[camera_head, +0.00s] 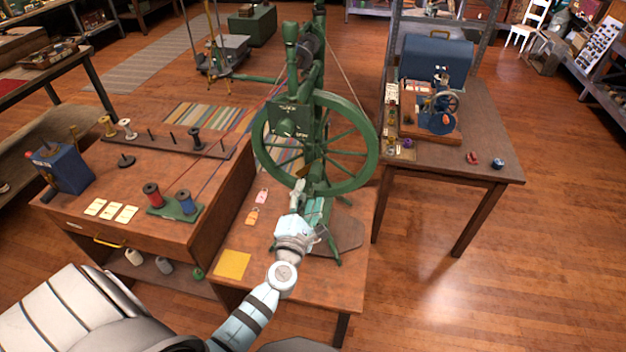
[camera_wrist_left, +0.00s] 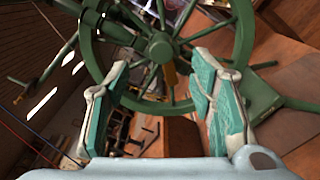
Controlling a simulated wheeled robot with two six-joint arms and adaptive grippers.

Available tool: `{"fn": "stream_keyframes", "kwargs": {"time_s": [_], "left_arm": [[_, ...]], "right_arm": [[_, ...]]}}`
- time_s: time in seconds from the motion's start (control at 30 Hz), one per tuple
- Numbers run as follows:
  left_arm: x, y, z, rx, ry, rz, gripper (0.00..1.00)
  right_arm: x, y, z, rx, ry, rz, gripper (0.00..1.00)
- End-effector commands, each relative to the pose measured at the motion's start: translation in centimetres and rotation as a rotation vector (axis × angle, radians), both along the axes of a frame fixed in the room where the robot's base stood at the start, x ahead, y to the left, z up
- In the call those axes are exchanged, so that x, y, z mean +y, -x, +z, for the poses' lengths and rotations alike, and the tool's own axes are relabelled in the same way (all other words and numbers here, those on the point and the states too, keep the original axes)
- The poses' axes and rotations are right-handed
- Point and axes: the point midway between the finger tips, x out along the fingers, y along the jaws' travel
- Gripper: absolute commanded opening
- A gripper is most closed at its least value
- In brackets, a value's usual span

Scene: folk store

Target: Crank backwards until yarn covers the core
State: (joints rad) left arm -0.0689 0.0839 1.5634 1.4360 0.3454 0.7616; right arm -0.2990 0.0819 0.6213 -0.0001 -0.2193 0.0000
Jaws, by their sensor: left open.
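A green spinning wheel (camera_head: 372,150) stands upright on the low table in the middle of the head view. Its rim, spokes and hub (camera_wrist_left: 161,47) fill the upper part of the left wrist view. A small orange-brown piece (camera_wrist_left: 169,73) hangs just below the hub there. My left gripper (camera_head: 306,203) is in front of the wheel's lower part. In the left wrist view its teal-padded fingers (camera_wrist_left: 162,100) are wide apart with nothing held between them. The yarn and core on the wheel are too small to tell. My right gripper is not in view.
A bench at left carries a spool rack (camera_head: 165,142), red and blue spools (camera_head: 152,195) and a blue box (camera_head: 62,168). Red and blue threads run toward the wheel. A right table (camera_head: 500,150) holds a small blue machine (camera_head: 438,122). Floor at lower right is clear.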

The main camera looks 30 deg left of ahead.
Motion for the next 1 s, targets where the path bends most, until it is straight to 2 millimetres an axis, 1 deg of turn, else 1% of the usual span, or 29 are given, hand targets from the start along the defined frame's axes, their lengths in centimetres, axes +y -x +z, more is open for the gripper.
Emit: {"fn": "stream_keyframes", "kwargs": {"time_s": [0.1,0.37,0.73,1.0], "left_arm": [[0.5,-1.4,-0.1,0.0,-0.004,-0.001,0.5],[1.5,-4.3,-0.2,0.001,-0.005,-0.001,0.5],[3.0,-8.5,-0.3,0.002,-0.006,-0.001,0.5],[3.0,-8.6,-0.1,0.003,-0.005,-0.002,0.5]], "right_arm": [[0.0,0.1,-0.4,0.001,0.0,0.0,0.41],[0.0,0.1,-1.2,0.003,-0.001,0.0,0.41],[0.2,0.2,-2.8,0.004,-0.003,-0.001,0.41],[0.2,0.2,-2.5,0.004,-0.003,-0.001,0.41]]}}
